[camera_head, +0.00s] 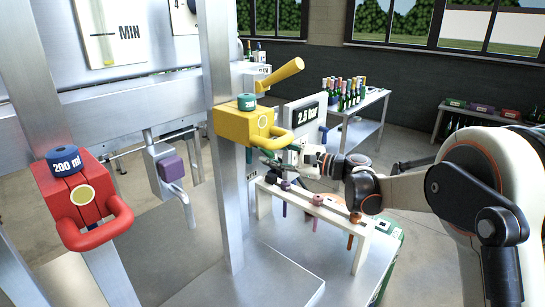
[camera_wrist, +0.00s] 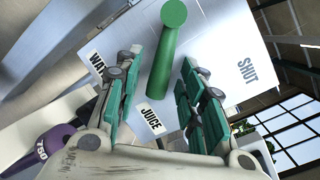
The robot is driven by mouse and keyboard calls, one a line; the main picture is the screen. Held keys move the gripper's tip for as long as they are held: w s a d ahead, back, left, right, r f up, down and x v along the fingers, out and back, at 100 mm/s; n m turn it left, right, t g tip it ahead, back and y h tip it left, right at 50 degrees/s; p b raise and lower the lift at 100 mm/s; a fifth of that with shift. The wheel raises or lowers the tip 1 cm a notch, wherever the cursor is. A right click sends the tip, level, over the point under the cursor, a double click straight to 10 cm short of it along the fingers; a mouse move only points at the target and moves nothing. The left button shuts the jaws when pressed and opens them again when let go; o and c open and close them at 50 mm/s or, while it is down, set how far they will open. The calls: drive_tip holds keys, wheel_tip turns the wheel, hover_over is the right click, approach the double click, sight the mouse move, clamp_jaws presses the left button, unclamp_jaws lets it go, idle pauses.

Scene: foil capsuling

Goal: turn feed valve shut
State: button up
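The feed valve's green handle (camera_wrist: 166,55) shows in the wrist view, in front of a pale plate (camera_wrist: 225,50). The plate carries a WATER label, partly covered, at the left, a JUICE label (camera_wrist: 152,118) near the handle's lower end, and SHUT (camera_wrist: 247,72) at the right. The handle's lower end lies nearest JUICE. My gripper (camera_wrist: 161,62) is open, with one green-padded finger on each side of the handle. Gaps show on both sides; I cannot tell its depth to the handle. In the head view my gripper (camera_head: 285,156) is beside the steel post, and I cannot make out the handle there.
A red 200 ml block (camera_head: 80,205) is at left. A white rack (camera_head: 318,212) with several coloured tools stands below my gripper. A bottle table (camera_head: 366,113) is behind.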

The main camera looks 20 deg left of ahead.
drive_tip(key=shift+a, duration=0.15)
drive_tip(key=shift+c, duration=0.6)
clamp_jaws()
drive_tip(key=shift+r, duration=0.1)
drive_tip(key=shift+w+d+r+n+t+h+p, duration=0.15)
drive_tip(key=shift+w+r+n+h+p, duration=0.15)
drive_tip(key=shift+r+n+p, duration=0.7)
drive_tip(key=shift+w+d+r+n+t+h+p, duration=0.15)
drive_tip(key=shift+r+n+h+p, duration=0.3)
drive_tip(key=shift+n+p, duration=0.95)
drive_tip(key=shift+w+d+r+n+t+h+p, duration=0.1)
drive_tip(key=shift+w+r+n+h+p, duration=0.25)
drive_tip(key=shift+r+n+p, duration=0.85)
drive_tip(key=shift+f+n+b, duration=0.45)
drive_tip(key=shift+n, duration=0.05)
